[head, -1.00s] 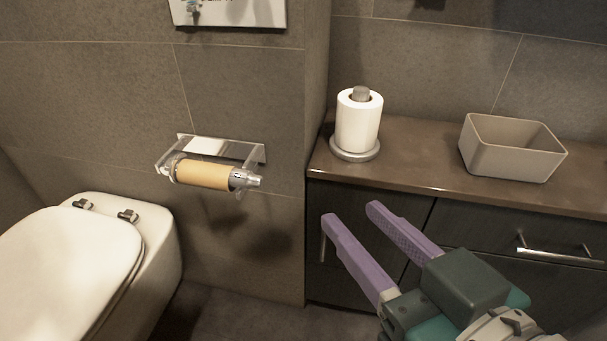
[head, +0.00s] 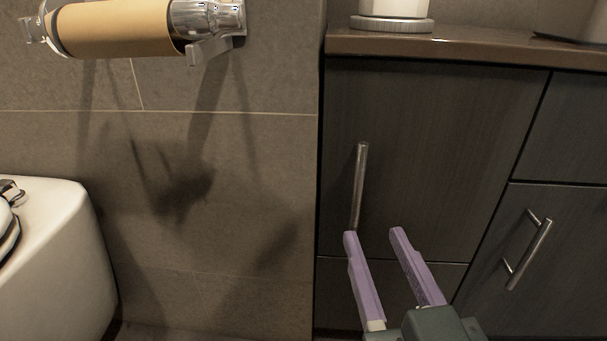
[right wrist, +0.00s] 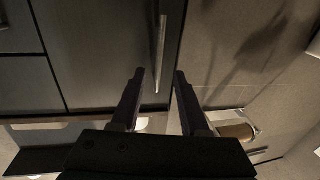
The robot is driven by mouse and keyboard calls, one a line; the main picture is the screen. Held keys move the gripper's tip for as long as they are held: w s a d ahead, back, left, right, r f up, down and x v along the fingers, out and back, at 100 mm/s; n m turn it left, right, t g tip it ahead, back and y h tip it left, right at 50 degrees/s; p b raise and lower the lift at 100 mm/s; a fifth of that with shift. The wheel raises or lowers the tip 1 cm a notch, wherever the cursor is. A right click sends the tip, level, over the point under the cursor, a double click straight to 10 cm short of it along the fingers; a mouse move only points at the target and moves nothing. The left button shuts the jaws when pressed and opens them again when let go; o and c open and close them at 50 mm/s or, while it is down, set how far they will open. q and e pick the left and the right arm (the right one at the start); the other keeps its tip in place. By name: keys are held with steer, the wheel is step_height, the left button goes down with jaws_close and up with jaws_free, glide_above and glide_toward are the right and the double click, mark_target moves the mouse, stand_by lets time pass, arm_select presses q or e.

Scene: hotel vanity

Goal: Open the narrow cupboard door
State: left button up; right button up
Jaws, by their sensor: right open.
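The narrow cupboard door (head: 450,130) is a dark wood-grain panel under the brown counter and sits shut, flush with the front. Its upright metal bar handle (head: 360,185) is near the door's left edge. My right gripper (head: 374,233) is open, its two purple fingers pointing up at the handle's lower end. In the right wrist view the handle (right wrist: 161,45) lines up with the gap between the open fingers (right wrist: 160,74). Whether the fingers reach around it in depth I cannot tell. My left gripper is in neither view.
The counter (head: 450,47) overhangs the door. A neighbouring cupboard front (head: 565,270) with a slanting-looking handle (head: 527,250) is at right. A tiled wall (head: 220,200), a roll holder (head: 205,25) and a toilet (head: 55,260) are at left.

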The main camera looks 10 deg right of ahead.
mark_target(359, 199)
steer(key=w+b, duration=0.1)
steer(key=w, duration=0.1)
steer(key=w+b, duration=0.1)
steer(key=w, duration=0.2)
steer(key=w+b, duration=0.1)
steer(key=w, duration=0.2)
steer(key=shift+w+d, duration=0.2)
steer(key=shift+d, duration=0.2)
steer(key=shift+w, duration=0.4)
steer(key=shift+c, duration=0.2)
jaws_close()
